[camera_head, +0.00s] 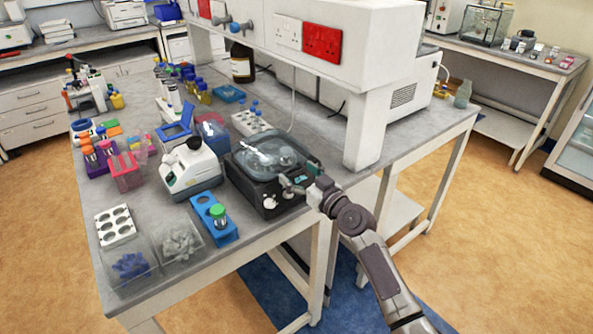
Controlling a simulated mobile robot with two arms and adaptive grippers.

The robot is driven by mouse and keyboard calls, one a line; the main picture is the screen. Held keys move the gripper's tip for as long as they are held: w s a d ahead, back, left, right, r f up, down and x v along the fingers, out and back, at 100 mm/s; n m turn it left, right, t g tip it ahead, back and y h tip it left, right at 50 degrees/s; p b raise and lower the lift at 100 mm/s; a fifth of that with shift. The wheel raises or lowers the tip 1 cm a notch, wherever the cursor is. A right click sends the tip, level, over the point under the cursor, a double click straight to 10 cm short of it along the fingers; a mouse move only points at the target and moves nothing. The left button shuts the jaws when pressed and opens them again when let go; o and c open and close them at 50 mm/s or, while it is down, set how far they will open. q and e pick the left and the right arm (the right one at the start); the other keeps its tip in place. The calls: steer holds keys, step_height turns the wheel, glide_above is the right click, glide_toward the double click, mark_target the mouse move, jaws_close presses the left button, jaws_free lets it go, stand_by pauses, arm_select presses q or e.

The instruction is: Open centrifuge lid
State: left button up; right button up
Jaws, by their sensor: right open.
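The centrifuge (242,191) is a dark box near the bench's right front edge. Its clear, rounded lid (270,156) lies closed over the top, and the rotor shows faintly through it. My right arm comes in from the lower right. My right gripper (290,187) is open at the front right of the centrifuge, close to the lid's front edge. I cannot tell whether its fingers touch the lid. My left gripper is not in view.
A white benchtop device (190,168) stands just left of the centrifuge. A blue rack (214,219) with a green-capped tube sits in front. A white shelf post (369,128) rises behind to the right. Racks and bottles crowd the left side; open floor lies right.

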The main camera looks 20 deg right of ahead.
steer(key=shift+w+a, duration=0.2)
steer(key=shift+w, duration=0.2)
